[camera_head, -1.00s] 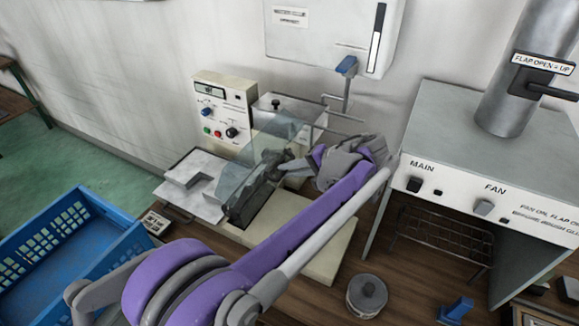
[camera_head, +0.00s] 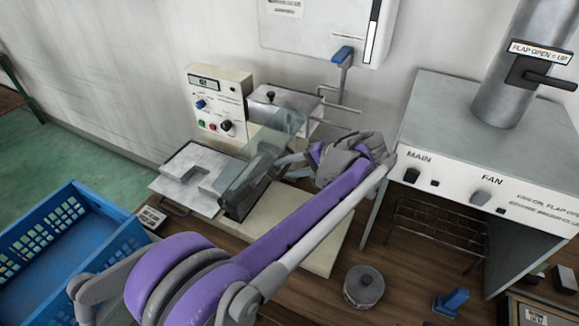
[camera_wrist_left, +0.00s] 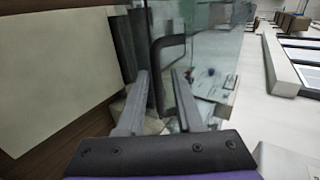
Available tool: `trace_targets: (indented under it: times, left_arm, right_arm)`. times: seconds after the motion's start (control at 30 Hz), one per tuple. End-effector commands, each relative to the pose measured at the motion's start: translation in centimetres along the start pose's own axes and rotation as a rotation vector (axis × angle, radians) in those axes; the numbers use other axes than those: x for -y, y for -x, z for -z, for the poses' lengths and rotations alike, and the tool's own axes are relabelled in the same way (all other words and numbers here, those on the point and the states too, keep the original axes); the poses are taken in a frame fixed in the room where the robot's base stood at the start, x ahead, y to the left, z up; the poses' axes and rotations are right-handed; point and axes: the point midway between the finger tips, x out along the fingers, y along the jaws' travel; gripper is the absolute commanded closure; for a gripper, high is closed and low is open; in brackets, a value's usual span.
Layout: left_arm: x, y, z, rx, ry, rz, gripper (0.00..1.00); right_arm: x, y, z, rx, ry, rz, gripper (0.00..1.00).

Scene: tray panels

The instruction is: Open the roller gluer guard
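The roller gluer (camera_head: 300,222) stands on the bench with a clear guard (camera_head: 286,120) at its roller area. The guard looks tilted, and my arm hides part of it. In the left wrist view the clear guard (camera_wrist_left: 222,45) fills the upper middle, with a dark bracket handle (camera_wrist_left: 160,65) on it. My left gripper (camera_head: 281,166) is at the guard's right side. In the left wrist view its two fingers (camera_wrist_left: 158,85) are apart, with the handle's bar between them and no clear grip on it. My right gripper is not in view.
A control box (camera_head: 220,104) stands behind the gluer. A grey hood (camera_head: 440,115) stands to the right. A round lidded pot (camera_head: 363,287) sits in front on the bench.

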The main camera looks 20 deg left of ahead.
Motion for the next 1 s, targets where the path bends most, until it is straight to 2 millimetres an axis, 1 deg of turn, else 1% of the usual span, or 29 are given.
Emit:
trace_targets:
  times: [0.27, 0.37, 0.47, 0.7, 0.8, 0.9, 1.0]
  left_arm:
    - [0.1, 0.2, 0.0, -0.002, -0.001, 0.001, 0.55]
    - [0.5, 0.5, 0.1, -0.003, -0.001, 0.001, 0.55]
    - [1.7, 1.2, 0.1, -0.003, -0.001, 0.001, 0.55]
    - [5.7, 3.9, 0.1, -0.002, 0.0, 0.001, 0.55]
    - [7.0, 4.7, 0.1, -0.002, 0.0, 0.001, 0.55]
    - [7.9, 5.3, 0.1, -0.002, 0.0, 0.001, 0.55]
    - [8.3, 5.6, 0.1, -0.001, 0.0, 0.0, 0.55]
  right_arm:
    - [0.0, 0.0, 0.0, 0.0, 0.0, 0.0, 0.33]
    - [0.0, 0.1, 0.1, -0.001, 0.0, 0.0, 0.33]
    - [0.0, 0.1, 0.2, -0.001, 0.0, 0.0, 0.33]
    - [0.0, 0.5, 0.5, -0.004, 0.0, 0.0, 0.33]
    - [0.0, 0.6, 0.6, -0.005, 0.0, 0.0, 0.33]
    - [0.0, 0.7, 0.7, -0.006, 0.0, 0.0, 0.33]
    - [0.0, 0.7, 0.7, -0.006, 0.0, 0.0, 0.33]
